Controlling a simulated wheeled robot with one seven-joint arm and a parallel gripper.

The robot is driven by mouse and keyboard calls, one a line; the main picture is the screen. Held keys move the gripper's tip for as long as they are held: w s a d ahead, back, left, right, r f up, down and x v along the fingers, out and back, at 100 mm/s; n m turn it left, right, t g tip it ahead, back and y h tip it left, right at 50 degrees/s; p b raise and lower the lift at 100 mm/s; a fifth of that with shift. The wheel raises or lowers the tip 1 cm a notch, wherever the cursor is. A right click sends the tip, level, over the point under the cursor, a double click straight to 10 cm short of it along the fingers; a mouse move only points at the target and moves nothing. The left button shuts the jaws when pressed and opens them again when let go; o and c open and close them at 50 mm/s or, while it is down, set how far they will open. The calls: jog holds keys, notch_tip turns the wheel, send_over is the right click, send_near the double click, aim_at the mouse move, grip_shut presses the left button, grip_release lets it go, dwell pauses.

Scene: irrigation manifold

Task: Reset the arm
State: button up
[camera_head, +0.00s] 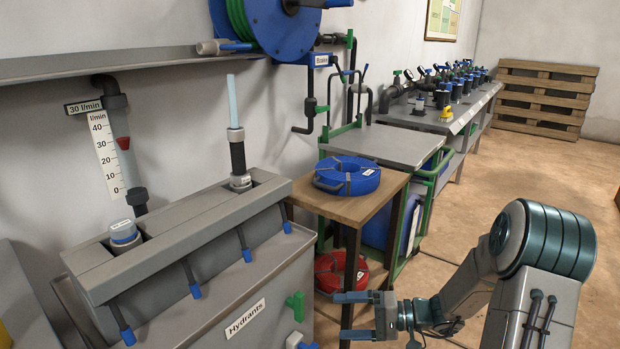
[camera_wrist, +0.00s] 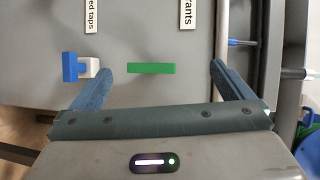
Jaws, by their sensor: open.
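My gripper (camera_head: 366,314) is open and empty in the head view, low at the right of the grey hydrant cabinet (camera_head: 200,320). Its two blue fingers point left towards the cabinet front. In the wrist view my gripper (camera_wrist: 158,85) has its fingers spread wide, with a green bar-shaped handle (camera_wrist: 151,68) in front of the gap between them. The same green handle (camera_head: 296,305) shows on the cabinet front in the head view. I cannot tell that anything is touched. A blue and white tap (camera_wrist: 78,68) is beside the left finger in the wrist view.
A wooden table (camera_head: 345,205) with a coiled blue hose (camera_head: 347,176) stands behind the gripper, with a red hose coil (camera_head: 340,271) below. A green-framed cart (camera_head: 400,145) and a long bench of valves (camera_head: 450,105) stand farther back. Tiled floor (camera_head: 540,170) is open at the right.

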jog(key=s+a+r+n+g+h+p, duration=0.1)
jog(key=s+r+g+h+p, duration=0.15)
jog(key=r, duration=0.25)
jog(key=s+a+r+n+g+h+p, duration=0.1)
jog(key=s+a+r+p, duration=0.1)
jog(key=s+r+p, duration=0.3)
jog(key=s+d+r+t+h+p, duration=0.1)
jog(key=s+d+r+h+p, duration=0.1)
jog(key=r+p, duration=0.5)
jog(key=s+d+r+t+h+p, duration=0.1)
jog(key=s+d+r+h+p, duration=0.2)
jog(key=r, duration=1)
jog(key=s+d+r+t+h+p, duration=0.1)
jog(key=s+d+r+h+p, duration=0.1)
jog(key=s+r+h+p, duration=0.4)
notch_tip(320, 180, up, 4)
jog(key=h+p, duration=0.1)
jog(key=p, duration=0.3)
jog(key=shift+s+d+r+m+t+p, duration=0.15)
jog(key=shift+s+d+m+t+p, duration=0.05)
jog(key=shift+d+m+t+p, duration=0.2)
jog(key=shift+h, duration=0.25)
